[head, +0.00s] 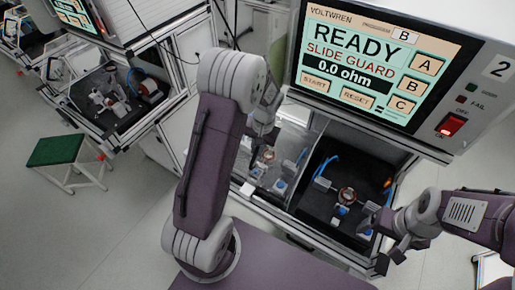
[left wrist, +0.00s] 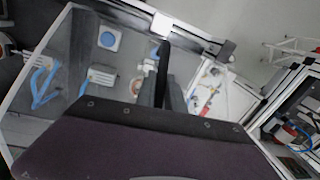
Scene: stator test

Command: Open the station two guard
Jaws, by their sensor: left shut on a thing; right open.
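The station two guard (head: 286,146) is a clear panel across the left part of the bay below the screen. The bay's right part, with a dark floor (head: 318,205), looks uncovered. My left gripper (head: 263,138) is at the guard, partly hidden by its own arm. In the left wrist view its fingers (left wrist: 163,92) are shut on a dark upright bar, the guard handle (left wrist: 163,58). The clear guard (left wrist: 130,62) also shows there. My right gripper (head: 392,254) is open and empty, in front of the bay's right corner.
The screen (head: 375,65) reads "READY", "SLIDE GUARD" and "0.0 ohm". A red switch (head: 451,125) is at its right. A round metal part (head: 346,195) sits inside the bay. A green-topped stool (head: 55,150) and another station (head: 115,100) stand left.

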